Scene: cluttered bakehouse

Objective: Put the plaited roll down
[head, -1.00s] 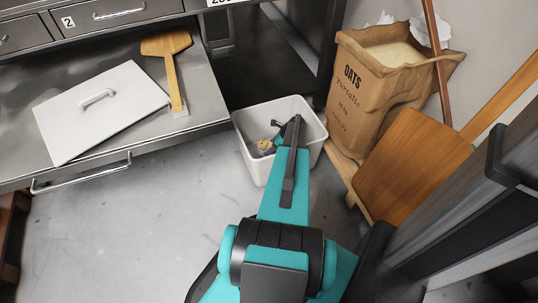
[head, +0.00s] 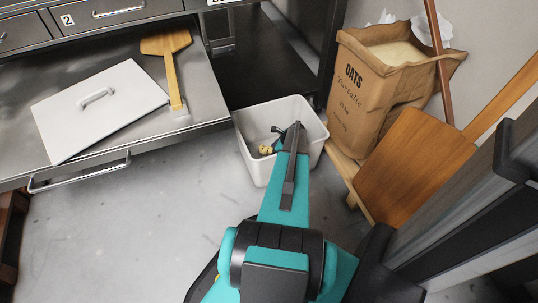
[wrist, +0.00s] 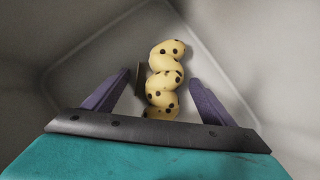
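The plaited roll (wrist: 165,78), pale yellow with dark spots, lies inside the white bin (head: 253,160). In the wrist view it is between my gripper's two purple fingers (wrist: 160,88), which are spread with a gap on each side of it. The near end of the roll is close to the dark palm bar; whether they touch I cannot tell. In the head view my gripper (head: 277,143) reaches into the bin, and only a small part of the roll (head: 265,150) shows beside it. The bin's grey inside walls surround them.
A dark flat piece (wrist: 139,80) shows beside the roll. A paper oats sack (head: 375,95) and a leaning wooden peel (head: 413,165) stand right of the bin.

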